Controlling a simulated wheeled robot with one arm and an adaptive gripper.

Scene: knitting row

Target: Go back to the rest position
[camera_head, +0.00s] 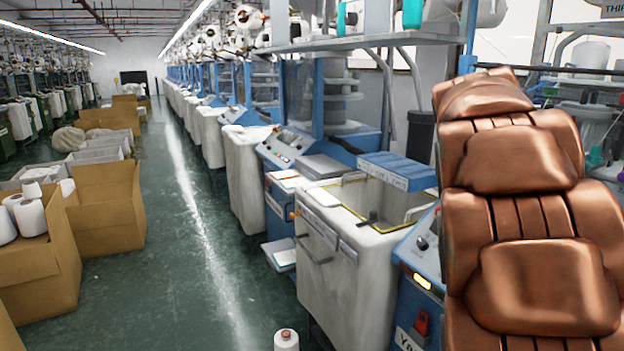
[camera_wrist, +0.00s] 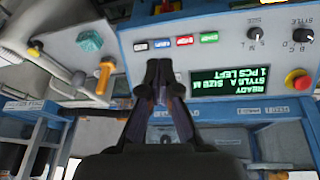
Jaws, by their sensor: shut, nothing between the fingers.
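My gripper (camera_wrist: 160,68) shows in the wrist view, its two dark fingers together at the tips and nothing between them. It is in front of a machine control panel (camera_wrist: 225,55), which appears upside down. The fingertips appear just below a row of small coloured buttons in the picture; I cannot tell whether they touch the panel. The lit display (camera_wrist: 230,80) reads "READY STYLE A SIZE M 1 PCS LEFT". My gripper is not visible in the head view.
In the head view, a white bin (camera_head: 345,270) stands by the machines, and a yarn cone (camera_head: 286,340) is at the bottom. The green aisle (camera_head: 180,270) has clear floor beside cardboard boxes (camera_head: 105,210).

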